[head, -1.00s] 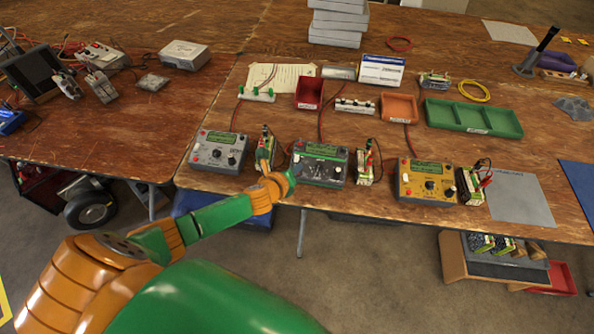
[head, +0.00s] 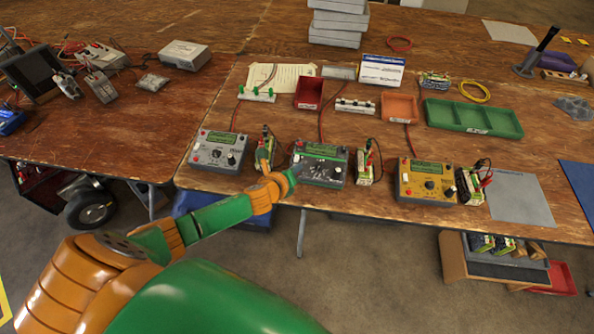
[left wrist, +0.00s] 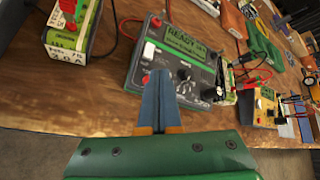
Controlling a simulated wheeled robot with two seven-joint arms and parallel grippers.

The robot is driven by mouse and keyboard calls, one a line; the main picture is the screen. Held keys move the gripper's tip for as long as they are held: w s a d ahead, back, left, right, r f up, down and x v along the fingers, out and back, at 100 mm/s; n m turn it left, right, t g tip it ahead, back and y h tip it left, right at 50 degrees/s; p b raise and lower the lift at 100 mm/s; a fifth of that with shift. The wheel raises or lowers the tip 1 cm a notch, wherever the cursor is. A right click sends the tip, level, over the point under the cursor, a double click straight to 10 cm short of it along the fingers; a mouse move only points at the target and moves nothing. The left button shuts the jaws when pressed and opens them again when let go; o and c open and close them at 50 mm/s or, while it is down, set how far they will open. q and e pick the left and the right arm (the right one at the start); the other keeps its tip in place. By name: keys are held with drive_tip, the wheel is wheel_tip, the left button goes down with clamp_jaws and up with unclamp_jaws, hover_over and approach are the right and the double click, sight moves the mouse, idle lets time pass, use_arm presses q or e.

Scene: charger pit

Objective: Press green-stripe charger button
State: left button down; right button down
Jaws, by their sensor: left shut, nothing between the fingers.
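Three chargers stand in a row along the front of the table: a grey one (head: 218,152) at left, a dark grey one with green edging (head: 320,165) in the middle, and a yellow one (head: 427,181) at right. My left gripper (head: 292,178) is at the left front of the middle charger. In the left wrist view its shut, empty fingers (left wrist: 158,88) point at that charger (left wrist: 185,65), close to its red and white buttons (left wrist: 148,50). The fingers overlap the panel's lower left; I cannot tell whether they touch it. My right gripper is not in view.
Battery packs with leads stand beside the chargers, one (head: 264,152) just left of the middle charger and another (head: 364,163) just right. Red (head: 309,94) and orange (head: 398,108) bins and a green tray (head: 474,118) lie behind. The table's front edge is close below.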

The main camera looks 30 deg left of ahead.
use_arm(q)
drive_tip(key=shift+f, duration=0.1)
drive_tip(key=shift+f, duration=0.3)
drive_tip(key=shift+w+f+b, duration=0.1)
drive_tip(key=shift+f+b, duration=0.3)
drive_tip(key=shift+b, duration=0.2)
idle(0.6)
drive_tip(key=shift+r+p, duration=0.75)
drive_tip(key=shift+p, duration=0.15)
drive_tip(key=r+p, duration=0.2)
drive_tip(key=s+r+p, duration=0.1)
drive_tip(key=r+p, duration=0.2)
drive_tip(key=shift+d, duration=0.1)
